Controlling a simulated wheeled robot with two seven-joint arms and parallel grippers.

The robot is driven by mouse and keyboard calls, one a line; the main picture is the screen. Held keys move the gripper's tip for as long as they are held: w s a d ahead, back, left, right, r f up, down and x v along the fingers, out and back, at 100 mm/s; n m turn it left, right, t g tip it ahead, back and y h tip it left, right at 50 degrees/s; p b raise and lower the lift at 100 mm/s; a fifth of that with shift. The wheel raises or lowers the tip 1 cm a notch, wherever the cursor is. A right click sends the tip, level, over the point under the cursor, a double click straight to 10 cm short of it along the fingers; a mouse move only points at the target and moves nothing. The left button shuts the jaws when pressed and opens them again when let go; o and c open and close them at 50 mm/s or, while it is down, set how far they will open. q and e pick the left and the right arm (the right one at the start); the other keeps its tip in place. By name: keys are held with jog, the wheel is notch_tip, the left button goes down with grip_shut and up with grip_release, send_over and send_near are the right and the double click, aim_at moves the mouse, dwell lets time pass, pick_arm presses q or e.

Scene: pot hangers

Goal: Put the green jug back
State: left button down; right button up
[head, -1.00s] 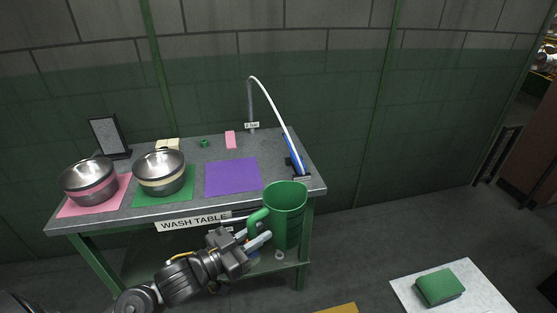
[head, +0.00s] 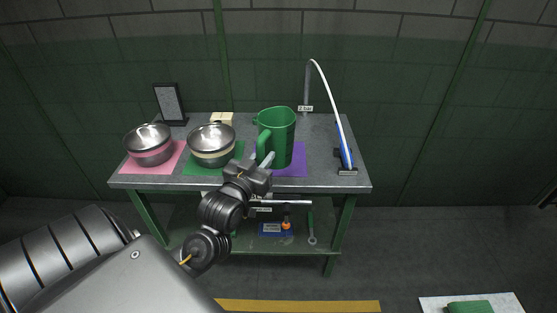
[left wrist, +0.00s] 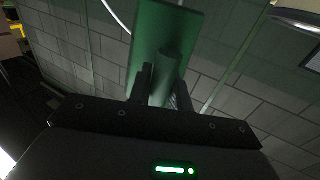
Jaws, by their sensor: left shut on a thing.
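The left wrist view shows the jug (left wrist: 160,30) beyond the gripper (left wrist: 160,88), with the handle between the two fingers. I cannot tell whether the jug's base touches the mat or hangs above it. My right gripper is not in view.
Two steel bowls stand on the pink mat (head: 168,168) and the green mat (head: 205,169) left of the jug. A white hose with a blue handle (head: 346,150) stands at the table's right. The lower shelf (head: 215,238) holds a blue item and a wrench.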

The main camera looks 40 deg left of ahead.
pick_arm(q)
jog(key=shift+a, duration=0.3)
jog(key=w+a+f, duration=0.1)
jog(key=w, duration=0.1)
jog(key=w+a+f, duration=0.1)
jog(key=w+a, duration=0.1)
jog(key=w, duration=0.1)
jog(key=w+a+f, duration=0.1)
jog(key=w+a, duration=0.1)
jog(key=shift+w+f+p, duration=0.15)
jog(key=shift+f+p, duration=0.25)
jog(key=w+a+f, duration=0.2)
jog(key=w+f, duration=0.2)
jog(key=f, duration=0.1)
jog(key=shift+a+f, duration=0.15)
jog(key=shift+f, duration=0.25)
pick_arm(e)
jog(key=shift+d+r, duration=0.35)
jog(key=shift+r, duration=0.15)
pick_arm(q)
jog(key=f, duration=0.3)
jog(key=shift+w+a+p, duration=0.1)
jog(key=shift+w+p, duration=0.1)
jog(key=shift+p, duration=0.2)
jog(key=shift+f, duration=0.25)
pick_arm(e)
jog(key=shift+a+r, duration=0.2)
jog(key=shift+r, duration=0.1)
